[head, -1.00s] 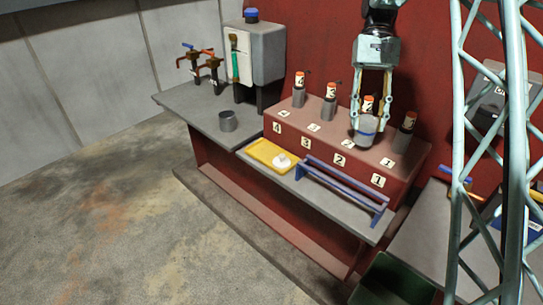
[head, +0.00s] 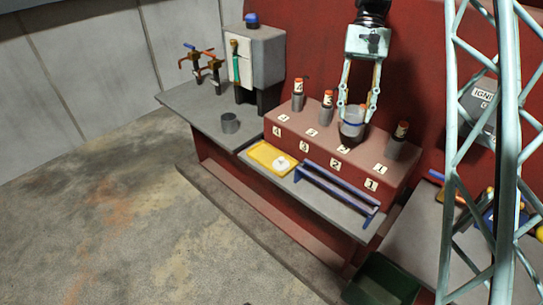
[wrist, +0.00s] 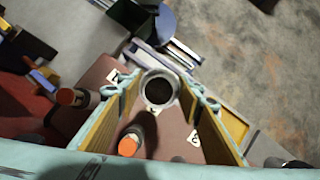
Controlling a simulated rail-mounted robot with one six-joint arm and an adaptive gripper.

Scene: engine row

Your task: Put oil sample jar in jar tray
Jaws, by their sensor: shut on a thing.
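In the wrist view the jar (wrist: 159,90) shows from above, between the finger ends. It is over or on the red engine block's top, near the middle; I cannot tell whether it touches. A shallow yellow tray (head: 258,154), likely the jar tray, lies on the grey ledge at the left front of the block, with a small white item on it.
Several orange-capped cylinders (head: 395,141) stand along the block, close to my gripper. A blue rail frame (head: 339,187) stands on the ledge right of the yellow tray. A dark green bin (head: 385,280) is below.

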